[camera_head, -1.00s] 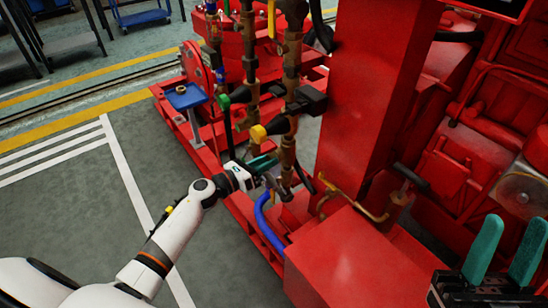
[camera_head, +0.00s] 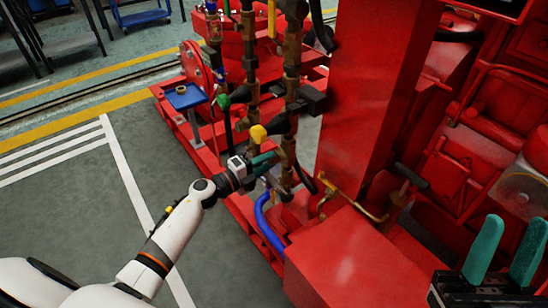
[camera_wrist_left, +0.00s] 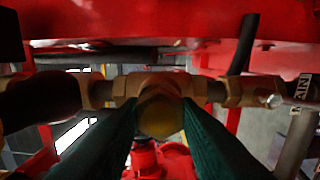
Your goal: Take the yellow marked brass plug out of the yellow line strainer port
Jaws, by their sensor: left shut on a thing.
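In the left wrist view the yellow marked brass plug (camera_wrist_left: 160,115) is a rounded, dull yellow end between my two green fingers. My left gripper (camera_wrist_left: 160,122) is shut on its sides. The plug lies directly in front of a brass fitting (camera_wrist_left: 158,84), the port body, on a horizontal pipe; whether its thread is still engaged is hidden. The plug is not discernible there. My right gripper (camera_head: 507,248) is open and empty at lower right.
A green-marked part (camera_head: 224,103) is on the neighbouring pipe. A blue hose (camera_head: 263,218) curves below my left gripper. A red column (camera_head: 370,95) and red box (camera_head: 345,262) stand to its right.

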